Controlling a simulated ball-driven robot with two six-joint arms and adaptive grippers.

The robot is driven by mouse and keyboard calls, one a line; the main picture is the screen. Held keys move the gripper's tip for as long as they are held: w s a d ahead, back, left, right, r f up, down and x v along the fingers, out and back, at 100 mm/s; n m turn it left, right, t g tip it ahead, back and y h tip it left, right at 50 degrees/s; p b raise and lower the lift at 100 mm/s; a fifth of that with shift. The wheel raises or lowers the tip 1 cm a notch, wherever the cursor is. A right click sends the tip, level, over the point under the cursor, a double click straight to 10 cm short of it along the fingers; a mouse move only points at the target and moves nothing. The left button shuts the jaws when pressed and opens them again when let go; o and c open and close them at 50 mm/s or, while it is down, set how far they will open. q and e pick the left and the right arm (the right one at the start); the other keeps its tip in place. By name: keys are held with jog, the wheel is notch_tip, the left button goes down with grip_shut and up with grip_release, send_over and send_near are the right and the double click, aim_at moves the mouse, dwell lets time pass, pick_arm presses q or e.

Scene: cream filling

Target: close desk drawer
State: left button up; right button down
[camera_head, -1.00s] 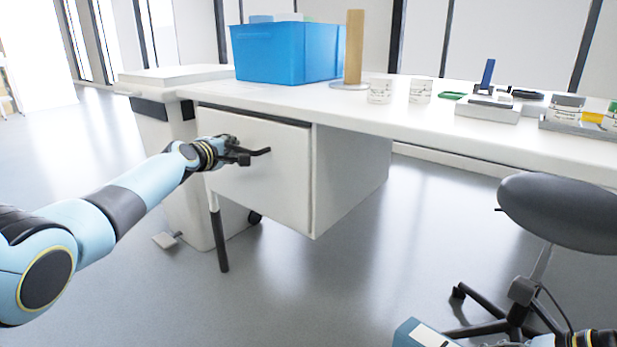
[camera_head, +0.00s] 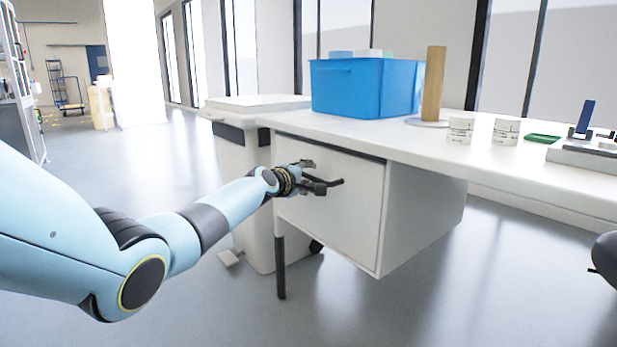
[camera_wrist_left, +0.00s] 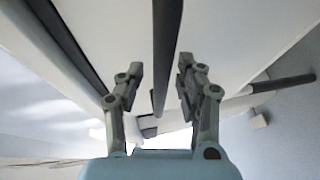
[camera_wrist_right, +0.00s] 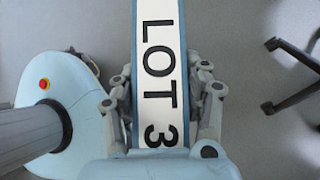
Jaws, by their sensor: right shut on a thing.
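The white drawer front (camera_head: 335,215) is under the left end of the white desk (camera_head: 415,158). It looks nearly flush with its cabinet, with a dark gap along its top edge; I cannot tell whether it is fully shut. My left gripper (camera_head: 318,178) is at the front, by the dark bar handle (camera_head: 337,183). In the left wrist view the handle (camera_wrist_left: 165,45) passes between the open, separated fingers (camera_wrist_left: 158,82). My right gripper (camera_wrist_right: 165,95) is shut on a blue-edged box (camera_wrist_right: 158,60) with a white label reading LOT 3; it is out of the head view.
On the desk are a blue bin (camera_head: 365,88), a wooden post (camera_head: 434,85), two white jars (camera_head: 461,130) and a green tray (camera_head: 543,138). A white bin (camera_head: 243,185) stands left of the drawer. A dark stool (camera_head: 606,260) is at the right edge. Floor in front is clear.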

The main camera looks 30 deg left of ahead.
pick_arm(q)
jog(key=s+r, duration=0.2)
jog(key=s, duration=0.9)
jog(key=shift+s+r, duration=0.15)
jog(key=shift+s, duration=0.25)
jog(key=s+d+f+m+g, duration=0.1)
jog(key=s+d+f+g, duration=0.25)
jog(key=s+f, duration=0.7)
jog(key=s+d+f+m+g, duration=0.15)
jog(key=s+d+f, duration=0.25)
jog(key=s+f, duration=0.65)
jog(key=s+d+f+m+g, duration=0.2)
jog(key=s+m+g, duration=0.2)
jog(key=s, duration=0.9)
jog(key=s+d+f+m+g, duration=0.2)
jog(key=s+m+g, duration=0.3)
jog(key=s+m, duration=0.6)
jog(key=s, duration=0.3)
jog(key=shift+s+f+y, duration=0.25)
jog(key=shift+f+y, duration=0.05)
jog(key=shift+f, duration=0.1)
